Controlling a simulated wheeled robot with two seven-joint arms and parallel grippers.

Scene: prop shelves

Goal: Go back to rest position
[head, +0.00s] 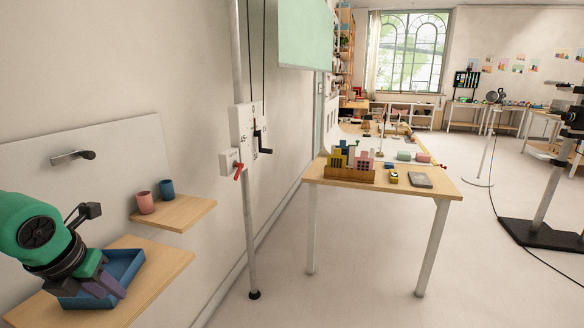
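My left gripper (106,284) is at the lower left, at the end of my green and black arm. It points down over the blue tray (126,266) on the lower wooden shelf. Its purple end parts overlap the tray in the picture; whether they touch it cannot be told. The gap between the fingers is not clear, and part of the tray's inside is hidden behind the gripper. My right gripper is not in view.
A pink cup (145,203) and a blue cup (167,190) stand on the upper shelf (184,216). A lever (73,156) sticks out of the wall panel. A pole (243,190) stands right of the shelves. A table (440,187) holds blocks. Floor between is free.

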